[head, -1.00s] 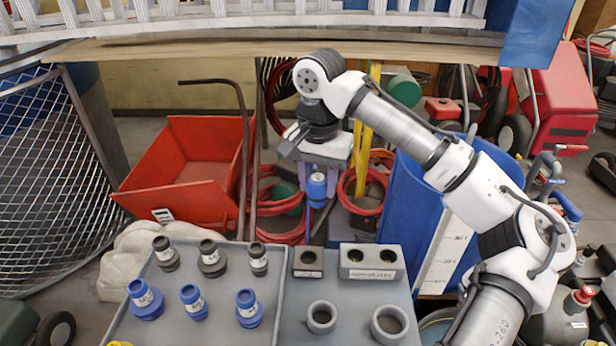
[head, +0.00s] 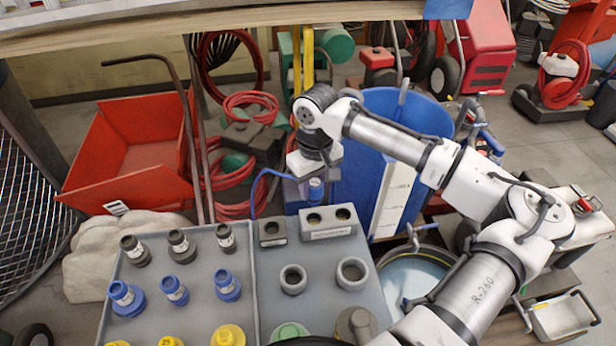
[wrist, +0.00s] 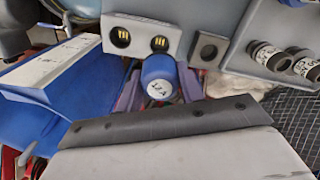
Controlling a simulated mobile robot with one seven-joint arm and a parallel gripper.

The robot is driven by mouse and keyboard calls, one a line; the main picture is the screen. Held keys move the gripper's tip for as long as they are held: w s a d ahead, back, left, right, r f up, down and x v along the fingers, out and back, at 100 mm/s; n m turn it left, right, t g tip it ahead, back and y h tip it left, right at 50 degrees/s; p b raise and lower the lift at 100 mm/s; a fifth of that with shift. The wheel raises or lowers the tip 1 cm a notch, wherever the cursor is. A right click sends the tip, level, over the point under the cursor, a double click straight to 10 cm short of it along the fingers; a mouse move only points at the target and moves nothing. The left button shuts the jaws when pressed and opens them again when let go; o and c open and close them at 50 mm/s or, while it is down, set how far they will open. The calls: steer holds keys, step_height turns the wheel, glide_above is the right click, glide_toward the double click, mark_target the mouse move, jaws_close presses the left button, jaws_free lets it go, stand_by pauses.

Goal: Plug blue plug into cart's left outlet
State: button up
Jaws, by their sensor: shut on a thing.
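The blue plug (head: 316,191) is held upright in my gripper (head: 316,180), behind the far edge of the grey cart (head: 258,262). A thin blue cable (head: 257,184) loops out to its left. In the wrist view the blue plug (wrist: 158,78) has a white label on its end and sits between purple fingers. The outlet block (head: 328,230) on the cart's far edge has two dark round openings, the left outlet (head: 313,219) and the right outlet (head: 342,214). The block (wrist: 143,30) appears turned around in the wrist view, just beyond the plug. The plug is outside both openings.
A single-hole block (head: 271,233) stands left of the outlet block. Two grey rings (head: 293,279) and several black, blue and yellow plugs stand upright on the cart. A blue bin (head: 405,113) is behind at right, and a red tipping cart (head: 130,160) at left.

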steer(key=shift+f+b, duration=2.2)
steer(key=shift+f, duration=0.2)
steer(key=shift+r, duration=0.2)
steer(key=shift+p, duration=0.8)
steer(key=shift+f+b, duration=1.1)
steer(key=shift+f, duration=1.2)
steer(key=o, duration=1.1)
steer(key=shift+r, duration=0.1)
